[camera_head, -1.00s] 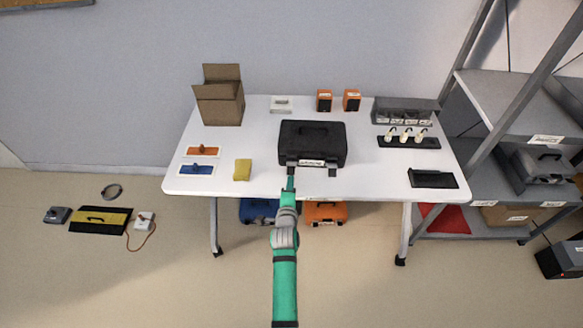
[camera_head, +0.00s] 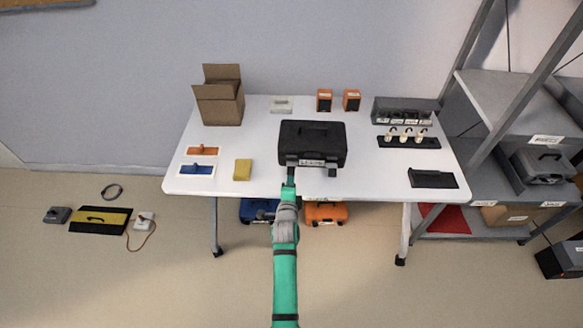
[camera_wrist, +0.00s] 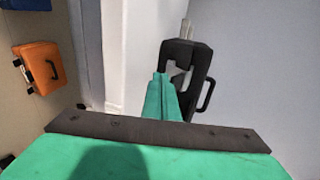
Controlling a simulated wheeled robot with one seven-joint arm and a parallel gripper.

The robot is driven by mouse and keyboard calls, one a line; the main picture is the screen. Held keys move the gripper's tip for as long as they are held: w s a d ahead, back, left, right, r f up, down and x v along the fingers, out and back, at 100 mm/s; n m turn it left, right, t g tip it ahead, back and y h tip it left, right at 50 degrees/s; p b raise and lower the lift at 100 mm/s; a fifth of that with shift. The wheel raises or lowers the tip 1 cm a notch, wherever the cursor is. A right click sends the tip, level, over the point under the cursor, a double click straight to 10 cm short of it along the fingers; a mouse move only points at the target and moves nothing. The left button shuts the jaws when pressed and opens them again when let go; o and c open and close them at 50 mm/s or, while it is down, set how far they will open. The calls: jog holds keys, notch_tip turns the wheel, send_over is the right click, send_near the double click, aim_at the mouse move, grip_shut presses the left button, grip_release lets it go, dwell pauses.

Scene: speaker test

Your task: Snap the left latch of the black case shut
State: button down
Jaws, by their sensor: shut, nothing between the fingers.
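The black case (camera_head: 312,138) lies closed on the white table, with a pale label on its front. Its right latch (camera_head: 332,171) hangs at the front edge. The left latch is hard to make out behind my gripper (camera_head: 290,178). My gripper is shut and empty, with its tip at the front left of the case. In the wrist view the green fingers (camera_wrist: 162,92) are together and overlap the black case (camera_wrist: 203,62). I cannot tell whether they touch the latch.
A yellow block (camera_head: 243,169) and a blue-handled tool (camera_head: 198,169) lie left on the table (camera_head: 225,188). A black tray (camera_head: 432,178) lies right. A cardboard box (camera_head: 218,102) and orange speakers (camera_head: 324,100) stand behind.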

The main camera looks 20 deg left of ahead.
jog(key=shift+w+a+r, duration=0.2)
jog(key=shift+w+r, duration=0.1)
jog(key=shift+w, duration=0.4)
jog(key=shift+s, duration=0.1)
dwell(0.5)
jog(key=s+d, duration=0.2)
jog(key=s, duration=0.4)
jog(key=shift+s, duration=0.3)
dwell(0.3)
jog(key=shift+a, duration=0.15)
jog(key=shift+s+f, duration=0.1)
dwell(0.3)
